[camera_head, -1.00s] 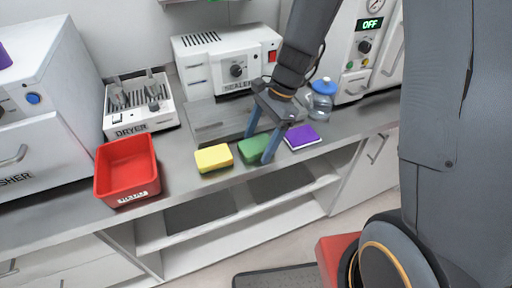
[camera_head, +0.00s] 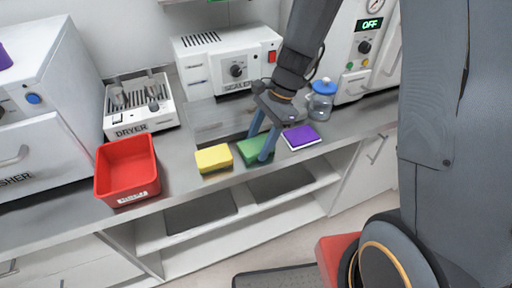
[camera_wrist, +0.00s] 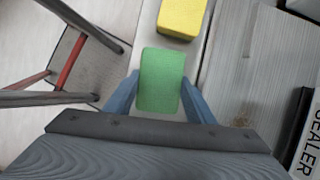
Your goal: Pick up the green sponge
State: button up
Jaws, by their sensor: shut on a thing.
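The green sponge (camera_head: 254,150) lies on the grey counter (camera_head: 180,165) near its front edge, between a yellow sponge and a purple sponge. My gripper (camera_head: 262,146) reaches down from above with its blue fingers on both sides of the green sponge. In the wrist view the green sponge (camera_wrist: 161,82) fills the space between the two fingers of my gripper (camera_wrist: 161,100), which is shut on it. The sponge appears to be still at counter height; I cannot tell if it touches the counter.
A yellow sponge (camera_head: 213,158) sits close on the left and a purple sponge (camera_head: 301,137) on the right. A red bin (camera_head: 127,170) stands further left. Behind are a dryer (camera_head: 140,104), a sealer (camera_head: 228,60) and a blue-lidded jar (camera_head: 322,98).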

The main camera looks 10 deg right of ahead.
aim_at(259, 143)
notch_tip(259, 143, up, 11)
jog(key=b, duration=0.1)
jog(key=shift+f, duration=0.2)
dwell(0.5)
